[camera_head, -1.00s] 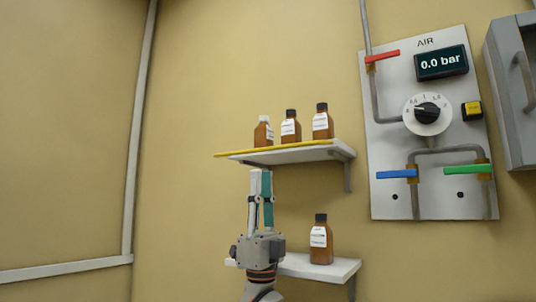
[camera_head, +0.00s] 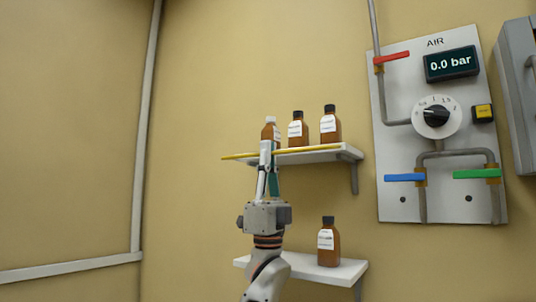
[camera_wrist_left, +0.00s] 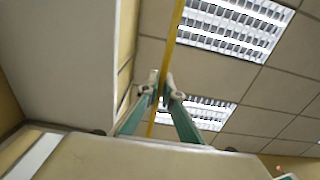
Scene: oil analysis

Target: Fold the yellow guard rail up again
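The yellow guard rail (camera_head: 310,150) runs along the front edge of the upper shelf (camera_head: 330,157), at the foot of the bottles, and sticks out past the shelf's left end. It also shows in the left wrist view as a thin yellow bar (camera_wrist_left: 176,25). My left gripper (camera_head: 267,148) reaches up from below to the rail near its left part. In the left wrist view the rail passes between the fingertips (camera_wrist_left: 163,88), which look closed on it. My right gripper is out of view.
Three brown bottles stand on the upper shelf; the left one (camera_head: 271,129) is right behind my left fingertips. Another bottle (camera_head: 328,243) stands on the lower shelf (camera_head: 300,263) near my wrist. The air panel (camera_head: 405,145) is to the right. The wall at left is clear.

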